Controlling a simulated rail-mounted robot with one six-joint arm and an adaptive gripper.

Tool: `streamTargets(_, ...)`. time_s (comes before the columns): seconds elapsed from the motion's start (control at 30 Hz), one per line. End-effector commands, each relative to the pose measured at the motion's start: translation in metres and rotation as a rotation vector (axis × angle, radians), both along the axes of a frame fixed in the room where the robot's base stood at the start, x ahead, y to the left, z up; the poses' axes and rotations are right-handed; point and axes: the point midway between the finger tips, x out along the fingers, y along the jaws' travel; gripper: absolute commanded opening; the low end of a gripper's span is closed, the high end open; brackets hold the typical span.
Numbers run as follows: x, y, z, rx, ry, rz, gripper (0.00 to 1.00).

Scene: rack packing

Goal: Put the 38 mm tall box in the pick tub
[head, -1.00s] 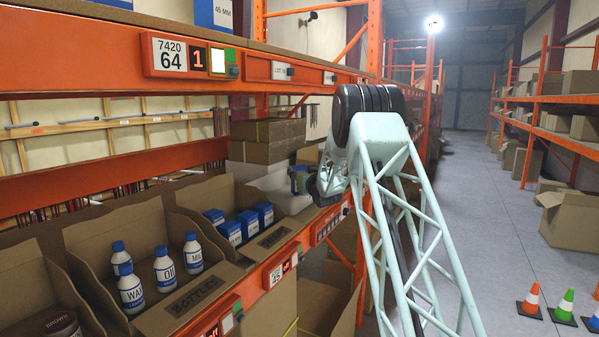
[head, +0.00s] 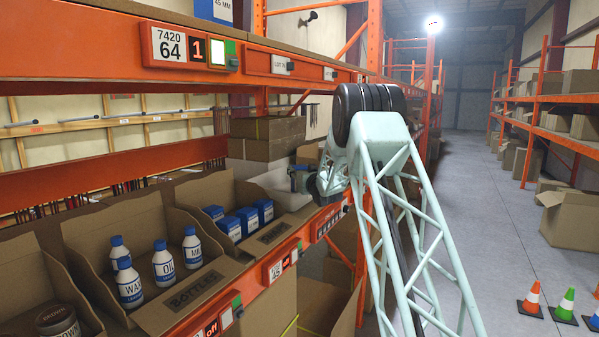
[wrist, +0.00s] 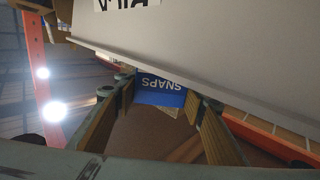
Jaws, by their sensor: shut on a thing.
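In the wrist view my gripper (wrist: 166,98) has its two fingers on either side of a small blue box (wrist: 160,90) with upside-down white lettering that seems to read SNAPS. The box is held at the fingertips; its height cannot be read. A large pale grey panel (wrist: 220,50) with cut-off black lettering lies close above the fingertips, apparently a tub wall. In the head view a white tub (head: 292,199) stands at the far end of the shelf, beyond the blue boxes. My gripper (head: 299,180) is small and partly hidden beside it.
Several blue boxes (head: 248,221) stand in a cardboard bin before the tub. White bottles (head: 163,265) fill the nearer bin, and a brown jar (head: 57,322) is nearer still. Brown cartons (head: 268,136) stand behind the tub. An orange shelf beam (head: 300,65) runs overhead.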

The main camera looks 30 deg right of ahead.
Motion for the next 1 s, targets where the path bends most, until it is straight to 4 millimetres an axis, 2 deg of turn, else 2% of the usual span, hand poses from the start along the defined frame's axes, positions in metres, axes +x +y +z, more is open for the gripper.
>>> streamTargets(0.1, 0.0001, 0.0000, 0.0013, 0.000, -0.002, 0.000, 0.22)
streamTargets(0.13, 0.0000, 0.0000, 0.0003, 0.000, 0.000, 0.000, 0.39)
streamTargets(0.27, 0.0000, 0.0000, 0.0004, 0.000, 0.000, 0.000, 0.51)
streamTargets(1.0, 0.0000, 0.0000, 0.0074, 0.000, 0.000, 0.000, 0.51)
